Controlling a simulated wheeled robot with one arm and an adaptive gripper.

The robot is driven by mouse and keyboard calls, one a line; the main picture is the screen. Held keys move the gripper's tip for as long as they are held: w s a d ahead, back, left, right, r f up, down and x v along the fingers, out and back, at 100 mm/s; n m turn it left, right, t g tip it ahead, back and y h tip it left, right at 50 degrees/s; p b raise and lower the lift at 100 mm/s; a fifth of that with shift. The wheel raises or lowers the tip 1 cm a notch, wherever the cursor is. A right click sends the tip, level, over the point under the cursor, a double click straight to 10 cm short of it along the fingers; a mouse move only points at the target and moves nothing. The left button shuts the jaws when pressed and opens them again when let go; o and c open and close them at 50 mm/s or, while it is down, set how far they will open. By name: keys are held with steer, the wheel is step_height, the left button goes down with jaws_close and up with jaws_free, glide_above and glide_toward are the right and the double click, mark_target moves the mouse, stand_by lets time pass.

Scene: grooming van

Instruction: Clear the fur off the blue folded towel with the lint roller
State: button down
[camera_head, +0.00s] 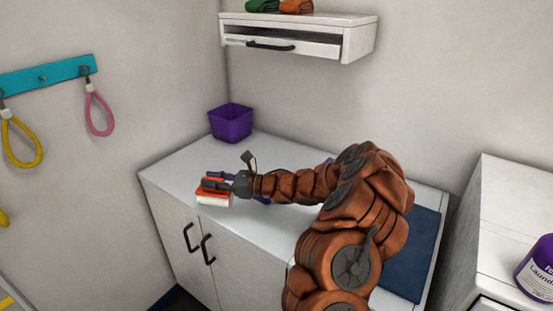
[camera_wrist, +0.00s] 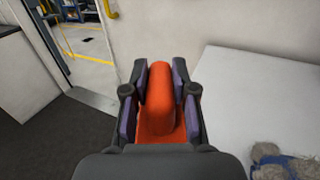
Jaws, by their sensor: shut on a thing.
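My gripper (camera_head: 222,182) is shut on the orange handle of the lint roller (camera_head: 213,201), above or at the front left of the white counter; I cannot tell whether the roller touches it. Its white roll faces the front edge. In the wrist view, the orange handle (camera_wrist: 160,95) sits between the two fingers of my gripper (camera_wrist: 160,85). A blue thing with grey fur tufts, seemingly the blue folded towel (camera_wrist: 289,159), shows at the lower right corner of the wrist view, cut off by the frame. In the head view my arm hides most of it.
A purple bin (camera_head: 231,124) stands at the counter's back left corner. A dark blue flat mat (camera_head: 412,262) lies at the right, partly behind my arm. A wall shelf (camera_head: 300,38) hangs above. A purple tub (camera_head: 537,270) stands on the right-hand cabinet. The counter's (camera_head: 180,175) left end is clear.

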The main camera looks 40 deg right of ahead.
steer(key=s+d+r+m+t+h+b, duration=0.1)
steer(key=d+r+m+t+h+b, duration=0.15)
steer(key=d+b, duration=0.6)
steer(key=s+d+r+m+t+h+b, duration=0.1)
steer(key=d+r+m+t+h+b, duration=0.25)
steer(key=d, duration=0.85)
step_height(320, 180, down, 7)
steer(key=n+g, duration=0.1)
steer(key=g, duration=0.1)
steer(key=shift+w+r+h+b, duration=0.15)
steer(key=shift+h+b, duration=0.15)
steer(key=shift+h, duration=0.1)
steer(key=shift+w+d+f+b, duration=0.1)
steer(key=shift+f+b, duration=0.5)
steer(key=shift+b, duration=0.4)
steer(key=b+x, duration=0.2)
steer(key=b, duration=0.1)
steer(key=shift+w+f, duration=0.1)
steer(key=shift+w+a+b, duration=0.3)
steer(key=shift+w+b, duration=0.25)
steer(key=shift+b, duration=0.05)
